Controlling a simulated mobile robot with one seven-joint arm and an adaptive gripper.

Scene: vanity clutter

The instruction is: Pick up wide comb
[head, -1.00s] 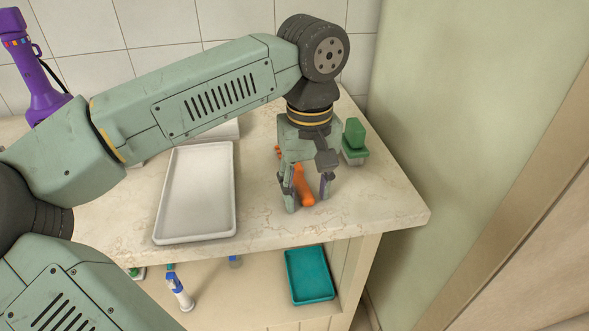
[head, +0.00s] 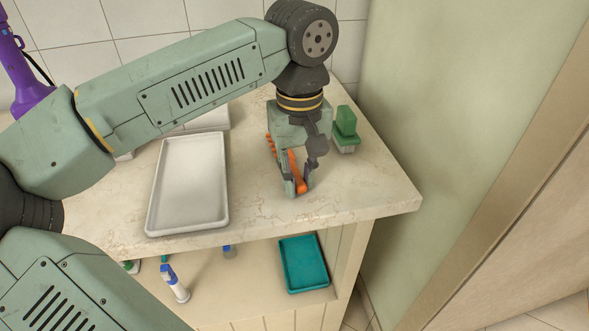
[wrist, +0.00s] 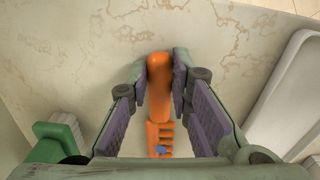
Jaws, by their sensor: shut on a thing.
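The wide comb (wrist: 160,95) is orange, with a smooth handle and thick teeth at its lower end in the wrist view. In the head view the comb (head: 293,165) shows between my fingers at the right part of the counter, partly hidden by them. My gripper (head: 297,188) points down and is shut on the comb's handle. In the wrist view the pads of my gripper (wrist: 160,72) lie on both sides of the handle. I cannot tell whether the comb still touches the counter.
A white tray (head: 223,190) lies on the marble counter (head: 375,195) to the left of my gripper. A green-topped item (head: 346,122) stands close on the right. A teal tray (head: 304,265) and a white-and-blue bottle (head: 175,284) are on the shelf below. A purple object (head: 20,70) stands far left.

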